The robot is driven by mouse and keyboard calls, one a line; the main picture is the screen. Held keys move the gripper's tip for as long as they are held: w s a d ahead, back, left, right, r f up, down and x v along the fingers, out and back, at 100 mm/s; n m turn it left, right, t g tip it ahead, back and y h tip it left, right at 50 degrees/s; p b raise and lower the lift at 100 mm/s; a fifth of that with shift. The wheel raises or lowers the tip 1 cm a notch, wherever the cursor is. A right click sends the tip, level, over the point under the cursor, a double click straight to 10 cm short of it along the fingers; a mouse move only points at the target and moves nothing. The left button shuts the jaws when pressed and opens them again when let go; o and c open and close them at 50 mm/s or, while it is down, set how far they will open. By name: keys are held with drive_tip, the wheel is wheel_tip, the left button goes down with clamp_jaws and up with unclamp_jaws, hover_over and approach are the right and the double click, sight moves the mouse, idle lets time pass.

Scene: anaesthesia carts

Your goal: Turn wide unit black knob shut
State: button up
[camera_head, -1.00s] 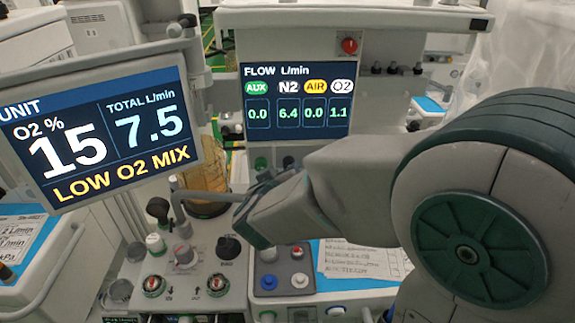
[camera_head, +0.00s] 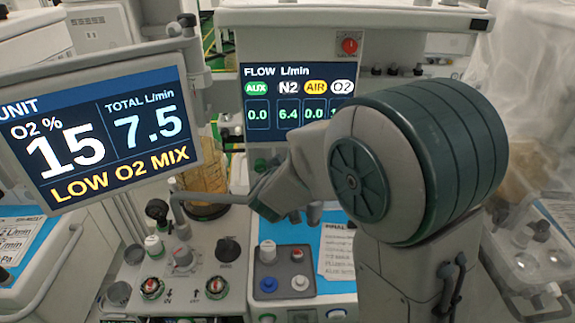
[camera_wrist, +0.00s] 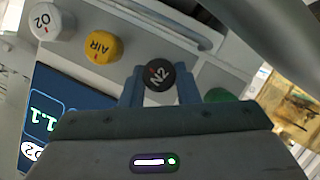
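A round black knob marked N2 (camera_wrist: 158,74) shows in the wrist view, with a small red mark on its face. My gripper (camera_wrist: 160,82) has its two grey-blue fingers apart, one on each side of this knob. The fingertips are close to its edges; I cannot tell whether they touch it. In the head view, my gripper (camera_head: 266,193) is below the flow screen (camera_head: 290,98), its fingers and the N2 knob hidden by my arm. The screen reads N2 6.4.
A yellow AIR knob (camera_wrist: 103,47), a white O2 knob (camera_wrist: 50,22) and a partly hidden green knob (camera_wrist: 220,95) flank the N2 knob. The unit display (camera_head: 105,130) reads LOW O2 MIX. Another black knob (camera_head: 228,249) stands on the lower panel.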

drive_tip(key=shift+c, duration=0.8)
drive_tip(key=shift+d+f+m+y+b, duration=0.1)
drive_tip(key=shift+m+y+b, duration=0.3)
drive_tip(key=shift+m+b, duration=0.2)
drive_tip(key=shift+d+f+m+y+b, duration=0.1)
drive_tip(key=shift+m+y+b, duration=0.3)
drive_tip(key=shift+m+b, duration=0.15)
drive_tip(key=m+y+b, duration=0.1)
drive_tip(key=m+b, duration=0.1)
drive_tip(key=b, duration=0.2)
drive_tip(key=shift+d+f+y+b, duration=0.1)
drive_tip(key=shift+y+b, duration=0.2)
drive_tip(key=shift+b, duration=0.05)
drive_tip(key=m+y+b, duration=0.2)
drive_tip(key=m+b, duration=0.1)
drive_tip(key=b, duration=0.6)
drive_tip(key=shift+d+f, duration=0.1)
drive_tip(key=m+b, duration=0.1)
drive_tip(key=b, duration=0.2)
drive_tip(key=shift+y, duration=0.4)
drive_tip(key=shift+r+b, duration=0.3)
drive_tip(key=shift+b, duration=0.45)
drive_tip(key=shift+m, duration=0.25)
